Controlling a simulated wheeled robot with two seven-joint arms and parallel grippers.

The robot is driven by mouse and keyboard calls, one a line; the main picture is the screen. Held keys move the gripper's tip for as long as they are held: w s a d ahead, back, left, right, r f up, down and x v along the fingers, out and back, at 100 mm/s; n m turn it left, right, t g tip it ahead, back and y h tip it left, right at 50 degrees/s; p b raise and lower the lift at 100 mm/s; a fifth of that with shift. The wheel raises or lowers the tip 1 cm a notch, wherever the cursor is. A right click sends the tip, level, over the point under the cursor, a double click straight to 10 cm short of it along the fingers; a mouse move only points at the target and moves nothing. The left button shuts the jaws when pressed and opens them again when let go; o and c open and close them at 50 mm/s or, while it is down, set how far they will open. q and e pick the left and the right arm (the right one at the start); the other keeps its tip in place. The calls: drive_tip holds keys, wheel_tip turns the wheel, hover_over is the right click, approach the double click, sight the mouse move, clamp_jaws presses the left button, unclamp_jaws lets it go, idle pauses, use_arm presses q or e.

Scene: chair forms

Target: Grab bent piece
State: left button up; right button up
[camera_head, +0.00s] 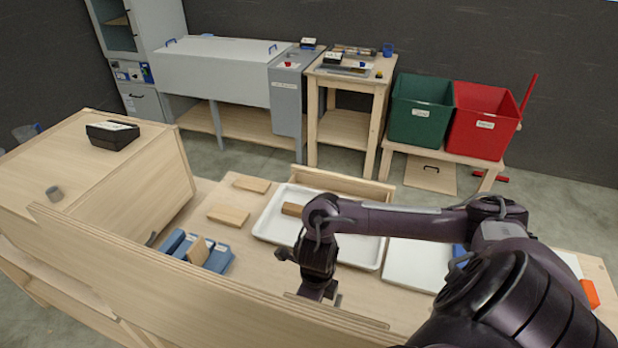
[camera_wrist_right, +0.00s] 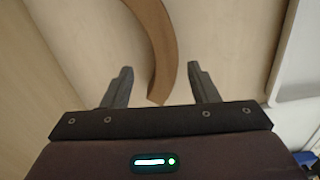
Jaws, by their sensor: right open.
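The bent piece (camera_wrist_right: 169,48) is a curved brown wooden strip lying on the pale wood surface in the right wrist view. Its near end lies between the two fingers of my right gripper (camera_wrist_right: 160,70), with a gap on each side, and its far end runs out of the top of that view. My right gripper is open and points down. In the head view, my right gripper (camera_head: 318,291) is low over the bench in front of the white tray (camera_head: 270,231). I cannot make out the bent piece there. My left gripper is not in view.
A raised wooden board (camera_head: 190,275) runs along the bench's near side. A blue holder (camera_head: 218,262) with wooden blocks stands left of the gripper. Loose wooden blocks (camera_head: 228,215) lie behind. A white panel (camera_head: 415,265) lies right of the tray.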

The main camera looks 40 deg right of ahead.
drive_tip(key=f, duration=0.1)
drive_tip(key=f+p, duration=0.1)
drive_tip(key=f, duration=0.1)
drive_tip(key=f+p, duration=0.1)
drive_tip(key=shift+w+d+f, duration=0.25)
drive_tip(key=shift+w, duration=0.15)
drive_tip(key=shift+f, duration=0.35)
drive_tip(key=c, duration=1.1)
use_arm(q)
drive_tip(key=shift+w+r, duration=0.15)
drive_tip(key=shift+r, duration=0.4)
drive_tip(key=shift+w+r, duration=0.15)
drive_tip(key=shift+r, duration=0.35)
use_arm(e)
drive_tip(key=shift+r, duration=0.1)
